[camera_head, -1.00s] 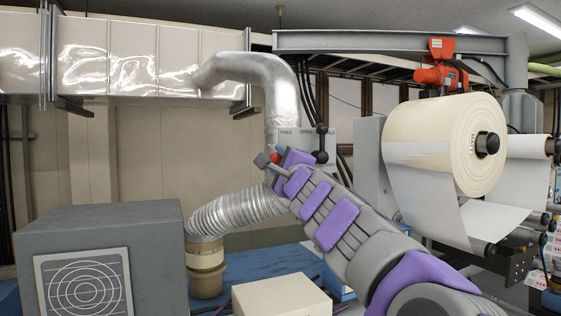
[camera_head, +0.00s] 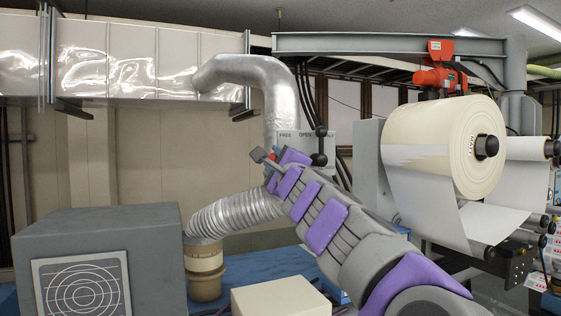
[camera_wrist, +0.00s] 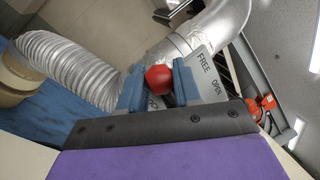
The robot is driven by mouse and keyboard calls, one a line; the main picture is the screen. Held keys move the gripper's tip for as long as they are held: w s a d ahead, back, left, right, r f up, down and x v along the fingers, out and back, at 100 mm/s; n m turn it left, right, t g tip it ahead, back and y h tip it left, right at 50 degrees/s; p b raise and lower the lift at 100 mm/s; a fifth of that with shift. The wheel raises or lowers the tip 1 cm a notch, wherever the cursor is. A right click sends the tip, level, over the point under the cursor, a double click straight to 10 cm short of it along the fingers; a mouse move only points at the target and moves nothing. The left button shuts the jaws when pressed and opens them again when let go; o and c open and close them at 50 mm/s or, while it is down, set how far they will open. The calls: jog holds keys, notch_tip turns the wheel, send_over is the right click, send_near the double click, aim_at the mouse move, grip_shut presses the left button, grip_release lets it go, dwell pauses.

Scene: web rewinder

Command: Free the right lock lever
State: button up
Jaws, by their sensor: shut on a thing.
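A grey panel (camera_head: 290,142) lettered FREE and OPEN stands in the middle of the head view; it also shows in the wrist view (camera_wrist: 208,72). A red ball knob (camera_wrist: 159,79) sits between the two blue fingers of my gripper (camera_wrist: 159,86), which are shut on it. In the head view my gripper (camera_head: 265,158) is at the panel's left side and covers nearly all of the red knob. A black lever with ball ends (camera_head: 319,159) stands upright at the panel's right, apart from my fingers.
A silver flexible duct (camera_head: 240,213) runs just left of and below my gripper, and a rigid silver pipe (camera_head: 283,100) rises behind the panel. A large paper roll (camera_head: 450,145) is at the right. A grey box (camera_head: 100,232) and a cream box (camera_head: 280,297) are in front.

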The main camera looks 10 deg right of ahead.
aim_at(279, 142)
jog(key=shift+a+m, duration=0.15)
jog(key=shift+m, duration=0.45)
jog(key=shift+r+m+h+p, duration=0.5)
jog(key=shift+m+h, duration=0.1)
jog(key=shift+m, duration=0.4)
jog(key=shift+r+m+h+p, duration=0.15)
jog(key=shift+r+m+p, duration=0.1)
jog(key=shift+m, duration=0.35)
jog(key=shift+r+m+h+p, duration=0.15)
jog(key=shift+r+m+p, duration=0.1)
jog(key=shift+m, duration=0.35)
jog(key=m, duration=0.1)
jog(key=m+p, duration=0.1)
jog(key=m+g+h, duration=0.1)
jog(key=shift+w+d+r, duration=0.1)
jog(key=shift+d+r, duration=0.2)
jog(key=shift+r, duration=0.05)
jog(key=shift+d+r+m+g+h+p, duration=0.2)
jog(key=shift+m+p, duration=0.25)
jog(key=shift+m, duration=0.3)
jog(key=shift+d+r+m+g+h+p, duration=0.1)
jog(key=shift+d+r+m+h+p, duration=0.25)
jog(key=shift+m, duration=0.4)
jog(key=shift+f, duration=0.15)
